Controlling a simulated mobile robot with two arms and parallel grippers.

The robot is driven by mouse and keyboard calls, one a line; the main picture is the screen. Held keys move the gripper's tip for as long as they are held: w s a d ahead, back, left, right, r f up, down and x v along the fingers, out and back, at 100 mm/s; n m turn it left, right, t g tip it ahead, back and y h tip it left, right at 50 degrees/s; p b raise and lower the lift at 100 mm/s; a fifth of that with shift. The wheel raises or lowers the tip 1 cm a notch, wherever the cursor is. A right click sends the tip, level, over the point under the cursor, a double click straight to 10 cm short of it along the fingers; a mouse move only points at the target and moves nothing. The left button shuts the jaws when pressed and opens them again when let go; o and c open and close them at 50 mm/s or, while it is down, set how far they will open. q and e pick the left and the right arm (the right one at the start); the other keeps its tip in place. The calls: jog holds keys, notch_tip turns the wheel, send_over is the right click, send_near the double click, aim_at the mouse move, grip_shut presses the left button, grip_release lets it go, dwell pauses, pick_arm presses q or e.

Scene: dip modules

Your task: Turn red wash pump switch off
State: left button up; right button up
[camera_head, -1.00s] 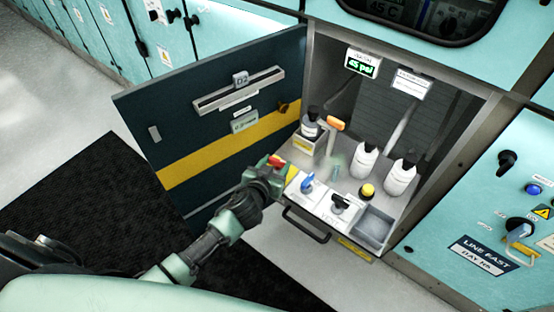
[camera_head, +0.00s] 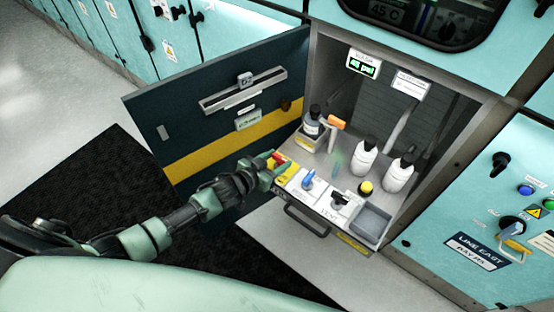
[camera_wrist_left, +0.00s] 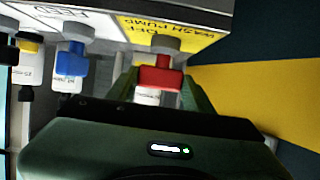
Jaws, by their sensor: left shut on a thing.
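The red wash pump switch (camera_wrist_left: 160,75) sits in the left wrist view on a yellow panel (camera_wrist_left: 188,28) that reads "WASH PUMP" and "OFF". In the head view the red switch (camera_head: 281,160) is at the left end of the pull-out shelf, partly hidden by my gripper. My left gripper (camera_head: 268,166) is shut on the red handle, with its green fingers on either side of it in the wrist view (camera_wrist_left: 165,92). The exact angle of the handle is hard to read. My right gripper is not in view.
A blue switch (camera_head: 308,180) and a black switch (camera_head: 338,199) stand beside the red one. The open cabinet door (camera_head: 225,105) stands left of the shelf.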

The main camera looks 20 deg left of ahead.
pick_arm(q)
jog(key=o, duration=1.4)
jog(key=v, duration=0.7)
jog(key=shift+s+a+r, duration=0.1)
jog(key=shift+s+a, duration=0.05)
jog(key=shift+s, duration=0.2)
jog(key=s+a+f+n+g+y, duration=0.15)
jog(key=s+f, duration=0.25)
jog(key=f, duration=0.4)
jog(key=s+a+f+g+y, duration=0.1)
jog(key=s+a+f+g, duration=0.15)
jog(key=s+f, duration=0.4)
jog(key=s+a+f+g+y, duration=0.1)
jog(key=s+a+f+y, duration=0.15)
jog(key=f, duration=0.65)
jog(key=s+d+f+g, duration=0.1)
jog(key=s+f, duration=0.4)
jog(key=s, duration=0.5)
jog(key=s+d+f+g, duration=0.1)
jog(key=s+f+g, duration=0.2)
jog(key=s, duration=0.7)
jog(key=s+d+f+g, duration=0.1)
jog(key=s+f+g, duration=0.1)
jog(key=s+f, duration=0.4)
jog(key=shift+s+d+f+g, duration=0.1)
jog(key=shift+s+f+g, duration=0.05)
jog(key=shift+s, duration=0.85)
jog(key=shift+s+d+f+g, duration=0.1)
jog(key=shift+s+f+g, duration=0.1)
jog(key=shift+s, duration=0.85)
